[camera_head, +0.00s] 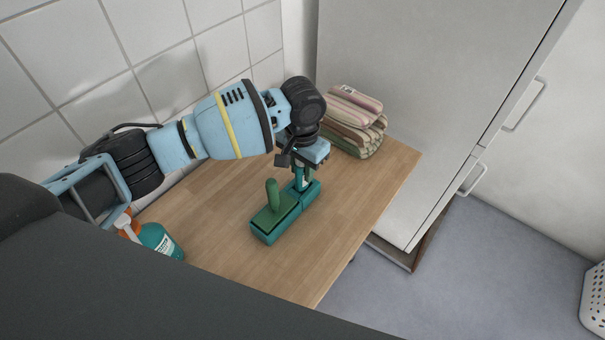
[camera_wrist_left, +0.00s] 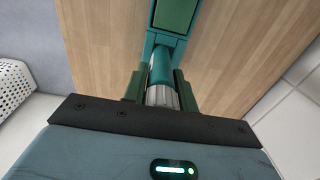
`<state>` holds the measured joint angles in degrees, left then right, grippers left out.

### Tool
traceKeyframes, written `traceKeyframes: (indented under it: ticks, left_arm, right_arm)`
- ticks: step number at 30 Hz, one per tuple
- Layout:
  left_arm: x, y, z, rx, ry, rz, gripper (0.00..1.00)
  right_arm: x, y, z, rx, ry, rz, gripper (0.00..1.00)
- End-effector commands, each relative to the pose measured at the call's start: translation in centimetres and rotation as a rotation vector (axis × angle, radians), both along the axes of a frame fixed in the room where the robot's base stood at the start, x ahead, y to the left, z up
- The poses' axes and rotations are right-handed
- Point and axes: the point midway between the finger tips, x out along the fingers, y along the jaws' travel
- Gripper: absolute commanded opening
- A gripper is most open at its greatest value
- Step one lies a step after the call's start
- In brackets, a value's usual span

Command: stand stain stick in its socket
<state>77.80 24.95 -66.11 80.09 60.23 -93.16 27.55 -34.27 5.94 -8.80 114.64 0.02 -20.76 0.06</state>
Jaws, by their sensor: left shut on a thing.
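My left gripper (camera_head: 301,176) points down over the wooden top and is shut on the stain stick. In the left wrist view the stain stick (camera_wrist_left: 161,72) is a teal cylinder with a pale ribbed end (camera_wrist_left: 161,96) between the fingers. Its far end meets the teal socket block (camera_wrist_left: 152,40); I cannot tell how deep it sits. In the head view the teal holder (camera_head: 268,236) lies below the gripper, with a dark green top and an upright green peg (camera_head: 273,195) on its near part. The gripper partly hides the socket end. My right gripper is not in view.
A stack of folded towels (camera_head: 355,122) lies behind the gripper. A teal bottle with an orange and white top (camera_head: 160,240) stands at the left. A tall grey cabinet (camera_head: 405,90) borders the far side. A white basket (camera_head: 594,300) is at the right. The front wood is clear.

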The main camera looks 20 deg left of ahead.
Motion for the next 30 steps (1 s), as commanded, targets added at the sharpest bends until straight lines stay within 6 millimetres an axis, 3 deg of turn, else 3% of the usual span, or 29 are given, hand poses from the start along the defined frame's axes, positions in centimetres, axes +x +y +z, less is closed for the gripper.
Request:
traceKeyframes:
  ticks: [2, 9, 22, 23, 27, 30]
  left_arm:
    - [0.6, 0.1, -0.1, 0.0, -0.001, 0.001, 0.03]
    - [0.6, 0.2, -3.4, 0.002, 0.002, 0.0, 0.03]
    - [0.7, 0.2, -3.9, 0.0, -0.001, 0.001, 0.03]
    - [0.7, 0.2, -3.9, 0.0, -0.002, 0.001, 0.3]
    - [0.7, 0.2, -3.9, 0.001, -0.001, 0.001, 0.49]
    - [0.7, 0.2, -3.9, 0.001, -0.001, 0.001, 0.49]
  right_arm:
    - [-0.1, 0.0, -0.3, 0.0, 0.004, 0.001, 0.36]
    - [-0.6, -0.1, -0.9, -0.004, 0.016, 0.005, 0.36]
    - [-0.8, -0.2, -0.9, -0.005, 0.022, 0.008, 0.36]
    - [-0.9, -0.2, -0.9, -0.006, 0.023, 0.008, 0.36]
    - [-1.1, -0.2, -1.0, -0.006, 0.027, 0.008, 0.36]
    - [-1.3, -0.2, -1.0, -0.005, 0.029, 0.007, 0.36]
